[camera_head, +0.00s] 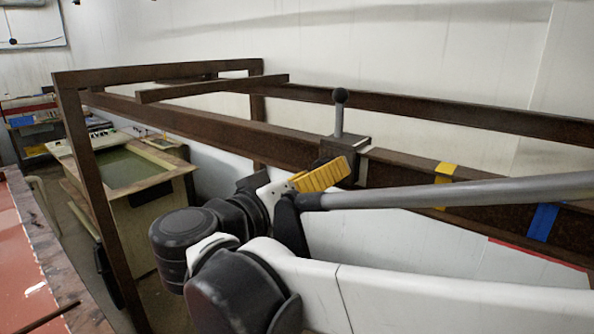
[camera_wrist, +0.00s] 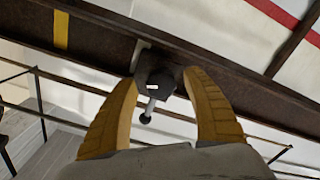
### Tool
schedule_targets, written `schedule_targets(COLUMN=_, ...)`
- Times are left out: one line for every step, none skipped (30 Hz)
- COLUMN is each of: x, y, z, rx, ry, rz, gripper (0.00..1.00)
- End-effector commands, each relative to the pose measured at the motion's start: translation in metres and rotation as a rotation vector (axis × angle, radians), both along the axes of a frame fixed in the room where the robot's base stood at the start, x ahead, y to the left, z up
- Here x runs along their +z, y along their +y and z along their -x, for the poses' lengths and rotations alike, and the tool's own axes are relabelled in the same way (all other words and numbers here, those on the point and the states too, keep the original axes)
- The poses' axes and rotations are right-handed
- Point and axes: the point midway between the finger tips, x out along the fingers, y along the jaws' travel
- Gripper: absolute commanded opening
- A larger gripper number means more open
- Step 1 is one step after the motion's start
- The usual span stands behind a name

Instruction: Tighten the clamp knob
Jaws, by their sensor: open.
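A grey clamp (camera_head: 350,146) sits on the brown rail (camera_head: 420,172), with an upright lever (camera_head: 339,118) topped by a dark ball. In the wrist view the clamp's dark knob (camera_wrist: 160,80) faces the camera, and the lever (camera_wrist: 149,108) points down in the picture. My gripper (camera_wrist: 162,78) has two yellow fingers, spread apart on either side of the knob, with nothing held. In the head view my gripper (camera_head: 322,176) is just in front of the clamp and hides most of the knob. I cannot tell whether the fingers touch it.
The rail bears yellow tape (camera_head: 445,172) and blue tape (camera_head: 543,221) right of the clamp. A parallel brown beam (camera_head: 430,106) runs behind, and an upright post (camera_head: 92,190) stands at left. A cabinet (camera_head: 150,205) stands beyond the post.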

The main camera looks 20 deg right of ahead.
Motion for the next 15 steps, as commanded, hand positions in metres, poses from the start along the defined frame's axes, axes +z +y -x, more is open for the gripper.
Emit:
schedule_targets(x=0.000, y=0.010, z=0.006, rx=0.006, ry=0.000, rz=0.000, gripper=0.58)
schedule_targets(x=0.000, y=0.016, z=0.010, rx=0.007, ry=0.000, rz=0.000, gripper=0.58)
schedule_targets(x=0.000, y=0.024, z=0.015, rx=0.007, ry=0.000, rz=0.000, gripper=0.58)
schedule_targets(x=0.000, y=0.030, z=0.020, rx=0.007, ry=0.000, rz=0.000, gripper=0.58)
schedule_targets(x=0.000, y=0.035, z=0.024, rx=0.007, ry=0.000, rz=0.000, gripper=0.58)
schedule_targets(x=0.000, y=0.043, z=0.029, rx=0.007, ry=0.000, rz=0.000, gripper=0.58)
schedule_targets(x=0.000, y=0.048, z=0.033, rx=0.007, ry=0.000, rz=0.000, gripper=0.58)
schedule_targets(x=0.000, y=0.053, z=0.036, rx=0.007, ry=0.000, rz=0.000, gripper=0.58)
schedule_targets(x=0.000, y=0.058, z=0.041, rx=0.006, ry=0.000, rz=0.000, gripper=0.58)
schedule_targets(x=0.000, y=0.062, z=0.044, rx=0.006, ry=0.000, rz=0.000, gripper=0.58)
schedule_targets(x=0.000, y=0.066, z=0.047, rx=0.004, ry=0.000, rz=0.000, gripper=0.58)
schedule_targets(x=0.000, y=0.070, z=0.050, rx=0.004, ry=0.000, rz=0.000, gripper=0.58)
schedule_targets(x=0.000, y=0.073, z=0.052, rx=0.004, ry=0.000, rz=0.000, gripper=0.58)
schedule_targets(x=0.000, y=0.075, z=0.054, rx=0.002, ry=0.000, rz=0.000, gripper=0.58)
schedule_targets(x=0.000, y=0.077, z=0.056, rx=0.002, ry=0.000, rz=0.000, gripper=0.58)
